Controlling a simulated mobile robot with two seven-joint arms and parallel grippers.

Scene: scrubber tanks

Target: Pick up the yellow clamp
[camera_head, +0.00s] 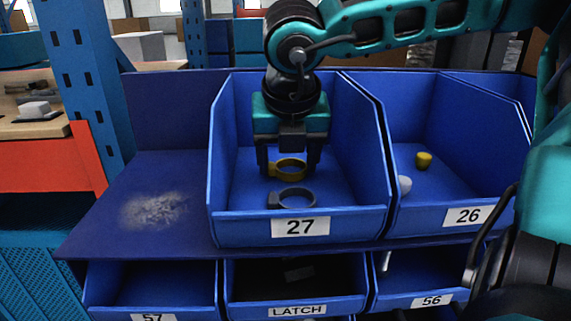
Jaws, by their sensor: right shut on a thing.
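The yellow clamp (290,179), a ring with a small tab on its left, is in the blue bin labelled 27. My right gripper (289,168) points down into this bin with a finger on either side of the clamp. It is shut on the clamp. The clamp seems to be a little above the bin floor, but I cannot tell for sure. My left gripper is not in view.
A grey clamp (274,201) lies in front of the yellow one in bin 27 (233,229). Bin 26 (430,216) to the right holds a yellow piece (424,161) and a white round piece (404,185). The shelf left of bin 27 has a dusty patch (153,210).

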